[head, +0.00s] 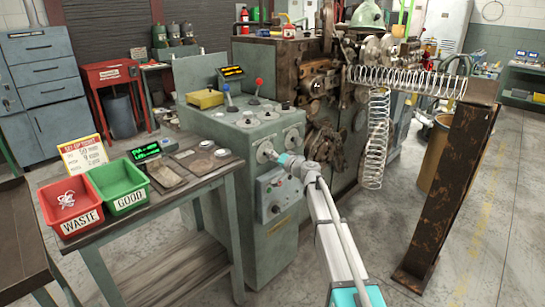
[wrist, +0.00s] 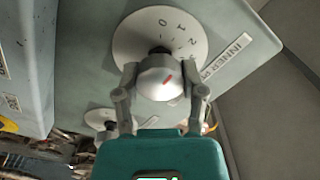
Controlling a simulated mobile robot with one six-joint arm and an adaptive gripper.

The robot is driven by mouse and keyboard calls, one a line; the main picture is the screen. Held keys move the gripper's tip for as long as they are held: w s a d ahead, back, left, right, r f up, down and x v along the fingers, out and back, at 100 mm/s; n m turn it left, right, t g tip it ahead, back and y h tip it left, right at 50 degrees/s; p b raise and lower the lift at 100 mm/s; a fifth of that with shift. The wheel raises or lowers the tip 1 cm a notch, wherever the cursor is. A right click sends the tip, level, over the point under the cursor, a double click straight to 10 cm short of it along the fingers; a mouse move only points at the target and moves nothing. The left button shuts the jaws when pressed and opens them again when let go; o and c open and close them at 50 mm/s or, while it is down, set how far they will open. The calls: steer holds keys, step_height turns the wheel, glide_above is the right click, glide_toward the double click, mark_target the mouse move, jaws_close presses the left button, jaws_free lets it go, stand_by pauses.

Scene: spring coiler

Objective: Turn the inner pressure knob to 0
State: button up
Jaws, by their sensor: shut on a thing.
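My gripper (wrist: 163,78) is shut on the knob, one finger on each side. In the head view my gripper (head: 274,155) is at the upper front of the green-grey machine cabinet (head: 255,185), and hides most of the knob.
Several other dials (head: 292,135) and levers with blue and red tops (head: 258,83) are close by on the cabinet. A workbench (head: 190,190) with red and green bins stands left. A rusty post (head: 455,180) and hanging spring (head: 376,140) stand right.

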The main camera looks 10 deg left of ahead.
steer(key=n, duration=0.5)
steer(key=shift+a+n, duration=0.2)
steer(key=shift+n, duration=0.2)
steer(key=o, duration=1.1)
steer(key=shift+o, duration=0.2)
steer(key=shift+s+d, duration=0.1)
steer(key=shift+d, duration=0.1)
steer(key=v, duration=1.1)
steer(key=shift+s+d, duration=0.25)
steer(key=shift+s+f, duration=0.1)
